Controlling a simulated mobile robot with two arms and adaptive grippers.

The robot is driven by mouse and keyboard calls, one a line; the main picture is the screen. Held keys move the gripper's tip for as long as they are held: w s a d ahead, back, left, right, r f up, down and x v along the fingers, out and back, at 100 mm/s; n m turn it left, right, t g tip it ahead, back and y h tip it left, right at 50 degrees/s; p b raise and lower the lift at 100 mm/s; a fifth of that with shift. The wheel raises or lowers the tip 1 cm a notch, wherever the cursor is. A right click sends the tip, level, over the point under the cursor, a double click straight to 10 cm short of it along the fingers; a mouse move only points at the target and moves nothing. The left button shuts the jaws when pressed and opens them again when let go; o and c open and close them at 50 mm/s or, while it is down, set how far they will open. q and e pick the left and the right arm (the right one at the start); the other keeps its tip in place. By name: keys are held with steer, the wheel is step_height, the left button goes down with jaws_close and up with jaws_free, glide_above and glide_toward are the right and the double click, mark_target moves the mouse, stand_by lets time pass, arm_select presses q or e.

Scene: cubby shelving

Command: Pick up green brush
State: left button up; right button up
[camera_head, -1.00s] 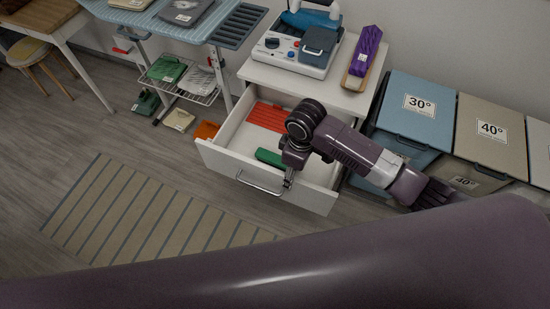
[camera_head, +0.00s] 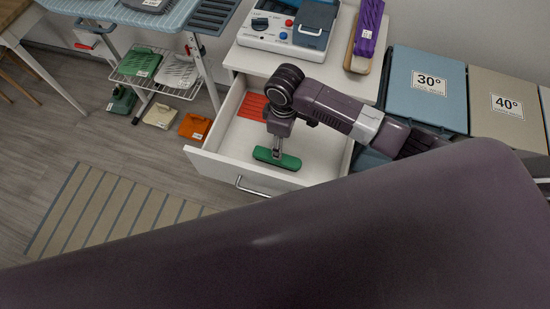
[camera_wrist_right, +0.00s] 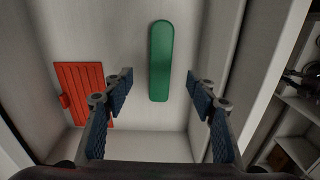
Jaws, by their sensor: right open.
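The green brush (camera_head: 277,159) lies in the open white drawer (camera_head: 212,163), near its front. In the right wrist view the brush (camera_wrist_right: 160,60) is a long rounded green bar on the drawer floor. My right gripper (camera_head: 276,152) reaches down into the drawer over the brush. In the right wrist view its two blue-padded fingers (camera_wrist_right: 160,90) are spread wide, with the brush between and beyond them and neither finger visibly touching it. My left gripper is not in view.
A red slatted item (camera_wrist_right: 84,92) lies in the drawer beside the brush. The drawer walls stand close around my right gripper. A device with knobs (camera_head: 288,25) and a purple bundle (camera_head: 367,30) rest on the cabinet top. Blue (camera_head: 425,90) and beige bins stand to the right.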

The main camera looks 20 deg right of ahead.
step_height(320, 180, down, 3)
steer(key=shift+w+b, duration=0.15)
steer(key=shift+b, duration=0.75)
steer(key=shift+f+b, duration=0.35)
steer(key=shift+b, duration=0.05)
steer(key=shift+f, duration=0.4)
steer(key=f, duration=0.7)
steer(key=shift+s, duration=0.25)
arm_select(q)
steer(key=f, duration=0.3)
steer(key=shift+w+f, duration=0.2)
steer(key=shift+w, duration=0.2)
arm_select(e)
steer(key=shift+c, duration=0.2)
steer(key=c, duration=1.2)
steer(key=shift+c, duration=0.4)
